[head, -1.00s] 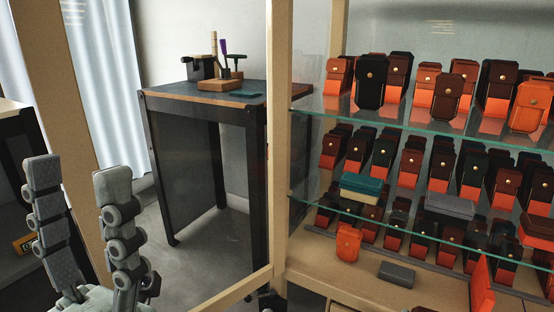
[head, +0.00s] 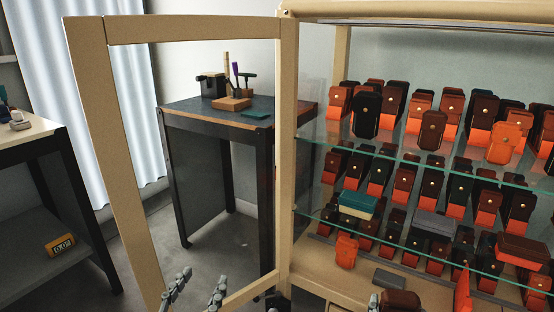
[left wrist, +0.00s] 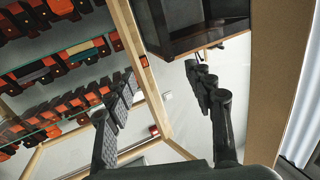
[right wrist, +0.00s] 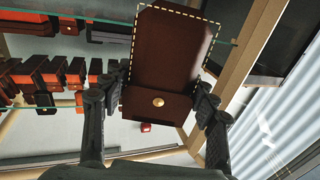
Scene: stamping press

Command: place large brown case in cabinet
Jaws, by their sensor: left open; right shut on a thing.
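The large brown case (right wrist: 168,60) is in my right gripper (right wrist: 152,92), whose fingers are shut on its sides, with the button flap towards the wrist. In the head view the case (head: 400,300) shows only at the bottom edge, beside a bit of the right gripper, in front of the cabinet. The cabinet (head: 286,130) has a pale wooden frame and glass shelves holding many cases in rows. My left gripper (head: 197,293) is open and empty at the bottom of the head view. In the left wrist view (left wrist: 158,98) its fingers are apart.
The cabinet's wooden-framed door (head: 120,150) stands open to the left. Behind it is a dark side table (head: 175,107) with tools. A teal box (head: 357,203) and a grey box (head: 434,223) lie on the shelf. Another table (head: 30,130) stands at the far left.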

